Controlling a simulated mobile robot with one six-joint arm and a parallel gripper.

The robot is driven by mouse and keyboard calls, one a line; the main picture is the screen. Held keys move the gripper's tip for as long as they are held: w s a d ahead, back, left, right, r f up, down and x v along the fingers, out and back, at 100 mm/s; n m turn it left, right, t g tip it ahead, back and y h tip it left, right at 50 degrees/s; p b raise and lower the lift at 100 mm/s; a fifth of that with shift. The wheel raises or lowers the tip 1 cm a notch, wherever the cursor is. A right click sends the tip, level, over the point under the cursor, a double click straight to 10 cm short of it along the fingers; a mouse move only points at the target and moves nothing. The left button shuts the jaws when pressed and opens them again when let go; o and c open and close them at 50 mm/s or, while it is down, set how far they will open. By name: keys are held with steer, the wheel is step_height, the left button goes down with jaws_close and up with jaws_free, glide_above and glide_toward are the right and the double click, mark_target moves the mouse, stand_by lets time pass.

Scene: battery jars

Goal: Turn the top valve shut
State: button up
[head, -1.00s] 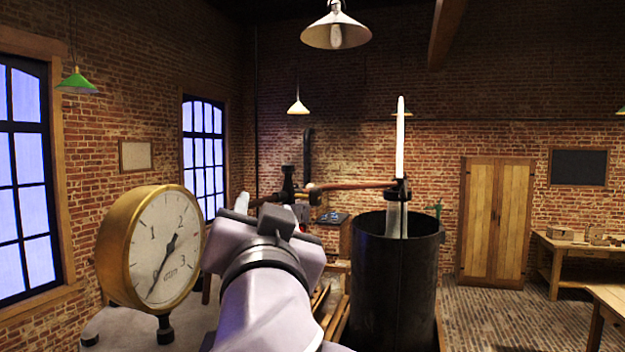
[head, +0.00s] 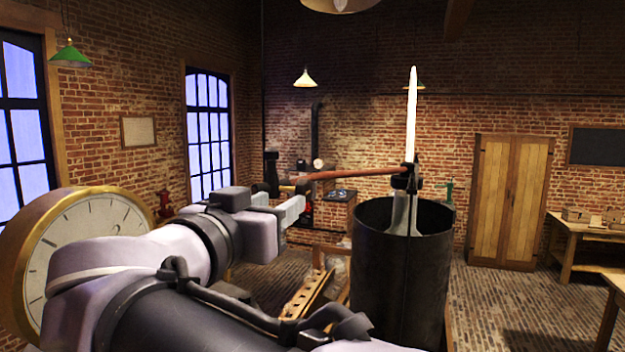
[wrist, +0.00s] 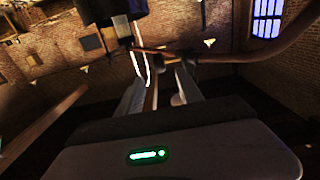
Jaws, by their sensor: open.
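No part is clearly recognisable as the top valve; I cannot tell which fitting it is. My gripper (head: 287,208) is in the middle of the head view, pointing right, left of the dark jar and below the copper rod. In the wrist view my gripper (wrist: 160,88) shows two pale fingers apart with nothing held between them. A small red fitting (head: 165,203) stands behind my arm at the left. A small green fitting (head: 449,192) shows behind the jar at the right. Their details are too small to read.
A dark open jar (head: 400,275) holds a plate and an upright white stick (head: 412,115). A copper rod (head: 350,173) runs left from its clamp to a black post (head: 271,172). A brass gauge (head: 35,255) is partly behind my arm. Open floor (head: 505,300) lies right.

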mark_target(299, 192)
steer(key=p+x, duration=0.1)
steer(key=x, duration=0.8)
steer(key=shift+d+f+p, duration=0.15)
steer(key=shift+f+p, duration=0.05)
steer(key=shift+p, duration=0.1)
steer(key=shift+w+r, duration=0.1)
steer(key=shift+w, duration=0.1)
steer(key=shift+x, duration=0.8)
steer(key=shift+s, duration=0.3)
jaws_close()
